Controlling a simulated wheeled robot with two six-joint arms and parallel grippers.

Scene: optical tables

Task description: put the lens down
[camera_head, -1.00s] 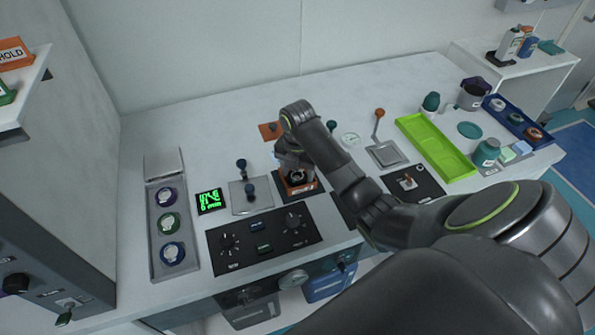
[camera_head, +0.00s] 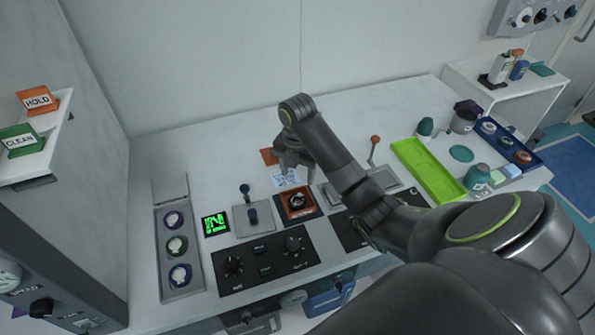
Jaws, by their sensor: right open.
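A dark-rimmed round piece that looks like the lens (camera_head: 297,201) sits in a square orange-brown holder (camera_head: 309,212) on the table. My right gripper (camera_head: 290,172) is open, just behind and above the holder, apart from it. Nothing shows between its fingers. A grey tray (camera_head: 194,285) at the left holds three ringed lenses: purple (camera_head: 173,220), green (camera_head: 177,245) and blue (camera_head: 180,275). A dark blue tray (camera_head: 512,147) at the far right holds several more round pieces. My left gripper is out of view.
A black knob panel (camera_head: 265,277) lies at the front edge. A green-lit display (camera_head: 215,224) and a dark-knobbed lever plate (camera_head: 253,218) stand left of the holder. A lime green tray (camera_head: 430,170) and an orange-tipped lever (camera_head: 374,150) are to the right. The back left table is clear.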

